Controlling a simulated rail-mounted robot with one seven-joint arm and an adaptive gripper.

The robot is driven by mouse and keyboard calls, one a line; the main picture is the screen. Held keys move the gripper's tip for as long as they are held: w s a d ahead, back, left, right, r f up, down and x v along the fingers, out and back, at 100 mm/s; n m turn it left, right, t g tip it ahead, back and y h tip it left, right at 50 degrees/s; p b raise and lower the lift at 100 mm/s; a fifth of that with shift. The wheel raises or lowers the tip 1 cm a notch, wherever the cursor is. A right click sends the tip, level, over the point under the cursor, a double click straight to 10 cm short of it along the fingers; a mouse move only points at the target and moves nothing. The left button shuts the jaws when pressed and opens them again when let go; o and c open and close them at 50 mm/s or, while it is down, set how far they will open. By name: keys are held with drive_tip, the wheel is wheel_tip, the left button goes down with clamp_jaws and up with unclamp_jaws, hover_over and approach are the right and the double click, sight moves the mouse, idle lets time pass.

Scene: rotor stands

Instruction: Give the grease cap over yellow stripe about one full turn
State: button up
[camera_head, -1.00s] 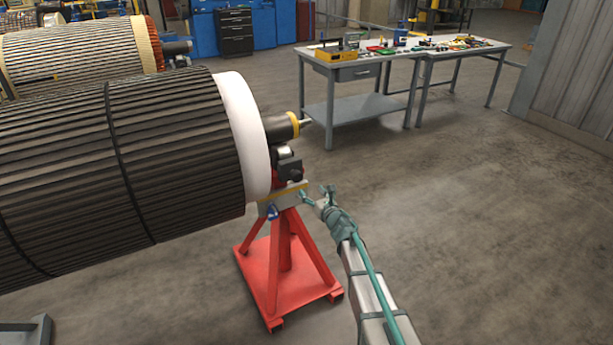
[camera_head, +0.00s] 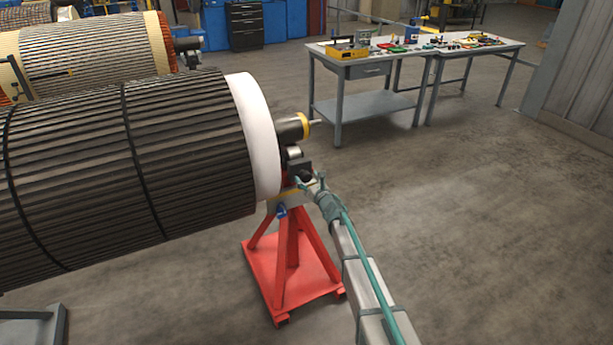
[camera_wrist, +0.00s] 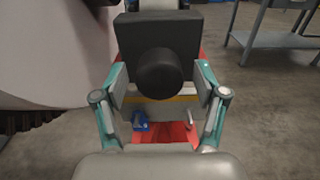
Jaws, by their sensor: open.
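The grease cap is a round black knob on a square black block, seen nearly end-on in the middle of the wrist view (camera_wrist: 160,74). It shows small in the head view (camera_head: 305,175) at the rotor shaft's end. The yellow stripe (camera_wrist: 165,99) runs across a grey plate just below the cap. My gripper (camera_wrist: 161,76) is open, one finger left and one right of the cap in the picture, with gaps on both sides. In the head view my gripper (camera_head: 310,182) is at the stand top, close to the cap. The exact depth between fingertips and cap is unclear.
The red stand (camera_head: 290,262) carries the large dark rotor (camera_head: 130,170) with its white end ring (camera_head: 262,135). A blue fitting (camera_wrist: 141,121) and a small pale pin (camera_wrist: 189,121) hang below the plate. A workbench (camera_head: 365,68) stands behind; the right floor is clear.

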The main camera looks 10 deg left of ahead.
drive_tip(key=shift+w+a, duration=0.15)
drive_tip(key=shift+w, duration=0.15)
drive_tip(key=c, duration=1.1)
drive_tip(key=shift+c, duration=0.2)
drive_tip(key=shift+f+m+b, duration=0.15)
drive_tip(key=shift+m+b, duration=0.35)
